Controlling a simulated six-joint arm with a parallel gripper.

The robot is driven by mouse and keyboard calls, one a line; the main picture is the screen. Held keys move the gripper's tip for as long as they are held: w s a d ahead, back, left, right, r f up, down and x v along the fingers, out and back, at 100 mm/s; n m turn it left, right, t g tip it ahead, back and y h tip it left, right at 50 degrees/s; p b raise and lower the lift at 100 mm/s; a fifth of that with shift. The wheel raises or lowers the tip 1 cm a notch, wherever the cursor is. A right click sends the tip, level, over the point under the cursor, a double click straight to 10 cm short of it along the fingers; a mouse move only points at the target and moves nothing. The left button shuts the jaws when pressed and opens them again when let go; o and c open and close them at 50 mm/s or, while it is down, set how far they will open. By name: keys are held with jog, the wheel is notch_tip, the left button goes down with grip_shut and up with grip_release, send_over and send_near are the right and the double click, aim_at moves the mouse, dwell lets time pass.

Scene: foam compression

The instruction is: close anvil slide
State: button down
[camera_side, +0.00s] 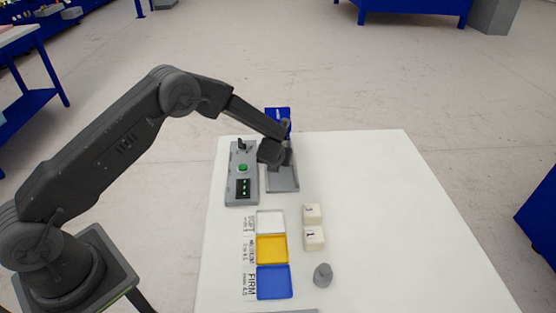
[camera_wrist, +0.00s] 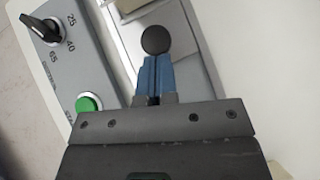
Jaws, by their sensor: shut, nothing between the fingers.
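The anvil slide shows in the wrist view as a light grey plate (camera_wrist: 119,30) on a grey base, with a round black knob (camera_wrist: 155,40) near it. My gripper (camera_wrist: 153,62) is shut and empty, its blue fingertips side by side just below the knob in the picture; I cannot tell if they touch it. In the side view my gripper (camera_side: 273,152) is over the grey base (camera_side: 284,183) of the press, which has a blue upright (camera_side: 278,114) behind it. The gripper hides much of the slide there.
A control box with a green button (camera_side: 243,168) and black dial (camera_wrist: 41,28) stands left of the press. White (camera_side: 270,222), yellow (camera_side: 272,248) and blue (camera_side: 274,282) trays lie in front. The table's right side is clear.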

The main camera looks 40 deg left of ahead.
jog(key=shift+w+a, duration=0.15)
jog(key=shift+a, duration=0.2)
jog(key=s+d, duration=0.1)
jog(key=s, duration=0.1)
jog(key=s+d, duration=0.1)
jog(key=shift+s+d, duration=0.35)
jog(key=s+r+n+g, duration=0.1)
jog(key=s+r+n, duration=0.75)
jog(key=r, duration=0.35)
jog(key=s+r+n+g, duration=0.1)
jog(key=s+r+n, duration=0.6)
jog(key=s+r, duration=0.4)
jog(key=s+d+r+n+h, duration=0.2)
jog(key=s+r+n, duration=0.2)
jog(key=s+n, duration=0.3)
jog(key=s+d+r+n+h, duration=0.1)
jog(key=s+r+n+h, duration=0.1)
jog(key=s+n, duration=0.5)
jog(key=s+r, duration=0.1)
jog(key=s, duration=0.2)
jog(key=shift+d+r, duration=0.35)
jog(key=shift+r, duration=0.05)
